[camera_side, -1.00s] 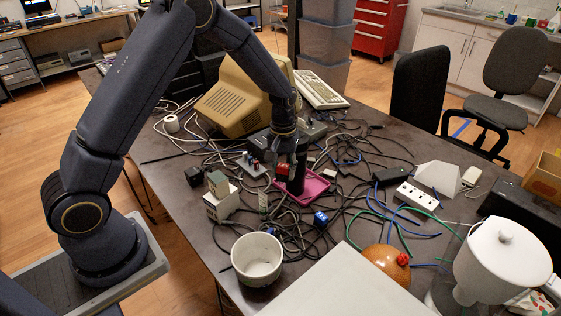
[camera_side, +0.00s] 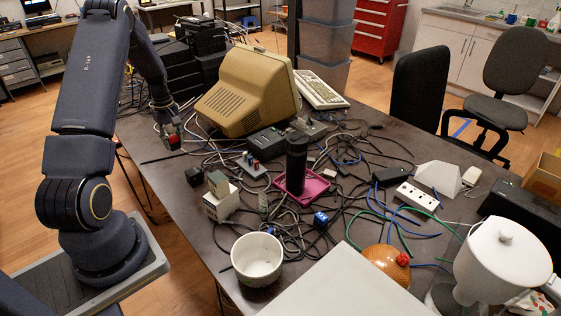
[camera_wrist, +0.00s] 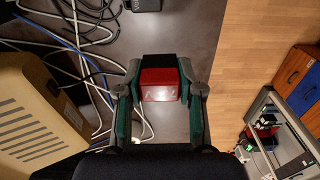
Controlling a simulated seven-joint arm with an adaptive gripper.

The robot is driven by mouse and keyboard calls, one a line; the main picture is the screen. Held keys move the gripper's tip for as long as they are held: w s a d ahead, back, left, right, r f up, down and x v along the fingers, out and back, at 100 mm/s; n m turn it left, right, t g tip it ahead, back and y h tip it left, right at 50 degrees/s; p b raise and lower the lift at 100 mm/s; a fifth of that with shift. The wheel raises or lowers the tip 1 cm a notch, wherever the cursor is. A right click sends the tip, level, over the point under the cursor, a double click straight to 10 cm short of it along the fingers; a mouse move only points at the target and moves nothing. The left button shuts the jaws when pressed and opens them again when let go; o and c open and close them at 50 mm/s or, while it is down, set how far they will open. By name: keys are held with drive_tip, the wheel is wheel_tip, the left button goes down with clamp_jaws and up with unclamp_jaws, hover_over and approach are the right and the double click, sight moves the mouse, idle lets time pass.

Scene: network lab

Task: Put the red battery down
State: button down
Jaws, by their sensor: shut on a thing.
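The red battery (camera_wrist: 159,84) has a black end and sits between the two fingers of my gripper (camera_wrist: 157,92) in the wrist view. My gripper is shut on it. In the side view, my gripper (camera_side: 168,132) is at the far left part of the table, left of the beige monitor, with the red battery (camera_side: 174,142) at its tip. The battery is low near the table edge; I cannot tell whether it touches the tabletop.
The beige monitor (camera_side: 243,92) stands to the right of my gripper, with loose cables around it. A pink tray (camera_side: 313,187) with a black cylinder (camera_side: 296,163) is mid-table. A black box (camera_side: 194,176) lies nearer the front. Bare tabletop (camera_wrist: 197,30) runs to the edge, with wooden floor beyond.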

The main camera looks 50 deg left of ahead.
drive_tip(key=w+a+f, duration=0.3)
drive_tip(key=f, duration=0.1)
drive_tip(key=w+a+f, duration=0.3)
drive_tip(key=w+a, duration=0.1)
drive_tip(key=shift+w+a+f, duration=0.2)
drive_tip(key=shift+w+f, duration=0.1)
drive_tip(key=shift+f, duration=0.05)
drive_tip(key=shift+w+a+f, duration=0.3)
drive_tip(key=shift+a+f, duration=0.05)
drive_tip(key=shift+f, duration=0.25)
drive_tip(key=shift+w+f, duration=0.1)
drive_tip(key=shift+f, duration=1.4)
drive_tip(key=shift+f, duration=0.1)
drive_tip(key=c, duration=0.7)
unclamp_jaws()
drive_tip(key=shift+f, duration=0.1)
